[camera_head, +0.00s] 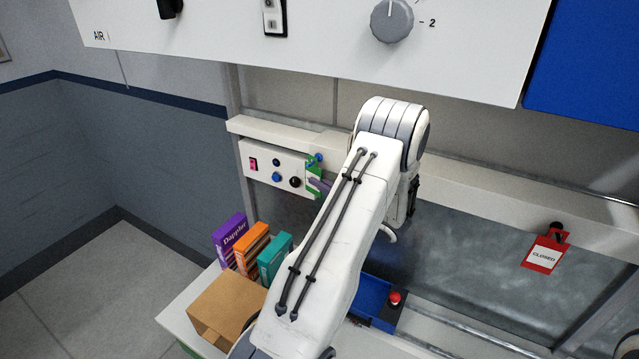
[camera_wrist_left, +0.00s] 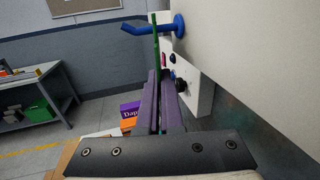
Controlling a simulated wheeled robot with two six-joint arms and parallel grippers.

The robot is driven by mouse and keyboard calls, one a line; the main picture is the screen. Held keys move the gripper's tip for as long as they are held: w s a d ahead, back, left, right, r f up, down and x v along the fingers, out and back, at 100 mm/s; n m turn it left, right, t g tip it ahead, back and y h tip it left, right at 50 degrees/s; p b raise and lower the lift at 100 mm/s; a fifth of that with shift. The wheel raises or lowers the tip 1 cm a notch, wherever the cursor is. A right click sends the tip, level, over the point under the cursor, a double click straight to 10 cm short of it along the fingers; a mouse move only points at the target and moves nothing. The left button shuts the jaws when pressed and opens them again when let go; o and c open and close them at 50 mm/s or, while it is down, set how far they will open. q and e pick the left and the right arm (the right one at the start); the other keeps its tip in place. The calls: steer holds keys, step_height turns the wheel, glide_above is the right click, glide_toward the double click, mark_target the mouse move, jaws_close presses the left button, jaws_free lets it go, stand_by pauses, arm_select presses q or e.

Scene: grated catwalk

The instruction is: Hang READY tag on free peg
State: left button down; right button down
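The green READY tag (camera_head: 313,180) is at the small white control panel in the head view; its lettering cannot be read. In the left wrist view the tag (camera_wrist_left: 156,45) is edge-on at the blue peg (camera_wrist_left: 136,28), whose tip shows left of the tag. The peg (camera_head: 317,158) appears to pass through the tag's upper part. My left gripper (camera_wrist_left: 162,85) has purple fingers close together on the tag's lower part. In the head view my left arm hides most of this gripper (camera_head: 320,186). My right gripper is not in view.
A red CLOSED tag (camera_head: 544,254) hangs from a dark peg (camera_head: 557,228) on the rail at right. A white dial panel (camera_head: 300,38) overhangs above.

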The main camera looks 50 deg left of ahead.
arm_select(q)
steer(key=c, duration=1)
jaws_free()
steer(key=shift+d, duration=0.1)
steer(key=d+b, duration=0.6)
steer(key=d, duration=0.4)
steer(key=s+d+f+n+h+b, duration=0.3)
steer(key=s+d+h, duration=0.3)
steer(key=d, duration=0.6)
steer(key=s+d+f+n+h+b, duration=0.3)
steer(key=s+d+f+n+h, duration=0.1)
steer(key=s+d, duration=0.6)
steer(key=s+d+f+n+h+b, duration=0.3)
steer(key=s+d+f+h, duration=0.2)
steer(key=d, duration=0.9)
steer(key=s+h, duration=0.2)
steer(key=h, duration=0.2)
steer(key=shift+s+t, duration=0.3)
steer(key=shift+s, duration=0.1)
